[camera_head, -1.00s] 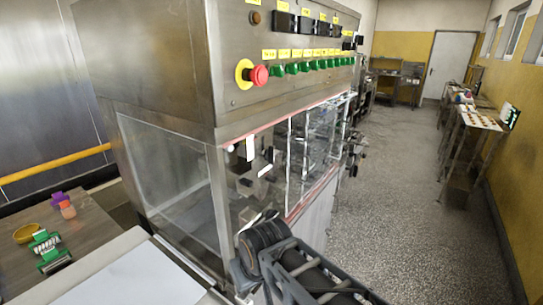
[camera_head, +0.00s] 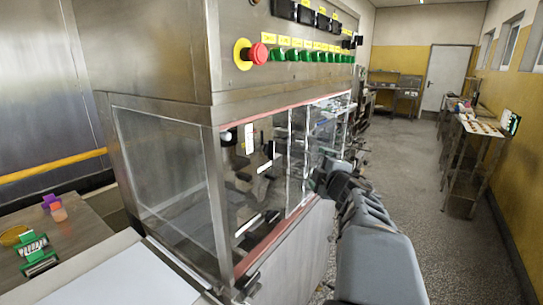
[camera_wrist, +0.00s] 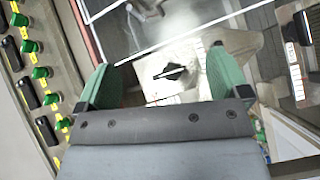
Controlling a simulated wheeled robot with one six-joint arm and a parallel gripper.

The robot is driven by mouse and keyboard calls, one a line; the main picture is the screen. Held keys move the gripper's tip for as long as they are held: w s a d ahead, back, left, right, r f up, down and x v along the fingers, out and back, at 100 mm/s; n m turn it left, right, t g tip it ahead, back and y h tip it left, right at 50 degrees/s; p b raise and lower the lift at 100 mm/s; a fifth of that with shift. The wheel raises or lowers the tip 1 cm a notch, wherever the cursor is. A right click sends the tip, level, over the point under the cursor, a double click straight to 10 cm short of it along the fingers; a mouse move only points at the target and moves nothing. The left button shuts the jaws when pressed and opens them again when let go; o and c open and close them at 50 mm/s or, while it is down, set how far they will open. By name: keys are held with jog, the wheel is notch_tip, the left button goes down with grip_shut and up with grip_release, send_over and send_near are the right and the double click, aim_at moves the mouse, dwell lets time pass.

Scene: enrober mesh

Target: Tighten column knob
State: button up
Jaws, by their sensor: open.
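In the wrist view, a black winged knob (camera_wrist: 172,72) sits on a pale, worn metal block (camera_wrist: 165,92). It looks like the column knob. My gripper (camera_wrist: 160,74) is open, with its two green-padded fingers spread to the left and right of the knob in the picture. Nothing is between the fingers in their grasp, and a gap shows on both sides of the knob. I cannot tell how far the fingertips are from it in depth. In the head view, my arm reaches along the machine's glazed right side and hides the knob and fingers.
The steel machine (camera_head: 158,75) has clear glazed panels (camera_head: 165,170), a red emergency stop (camera_head: 257,53) and a row of green switches (camera_head: 305,56). A side table (camera_head: 85,225) holds small items at left. The aisle floor (camera_head: 410,170) is clear at right.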

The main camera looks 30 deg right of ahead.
aim_at(273, 151)
jog(key=w+a+r+n+t+y, duration=0.2)
jog(key=a+n+y, duration=0.4)
jog(key=n, duration=0.1)
jog(key=w, duration=0.4)
jog(key=w+p, duration=0.1)
jog(key=w, duration=0.3)
jog(key=w+p, duration=0.1)
jog(key=w, duration=0.4)
jog(key=shift+a+f, duration=0.15)
jog(key=shift+a, duration=0.25)
jog(key=c, duration=0.9)
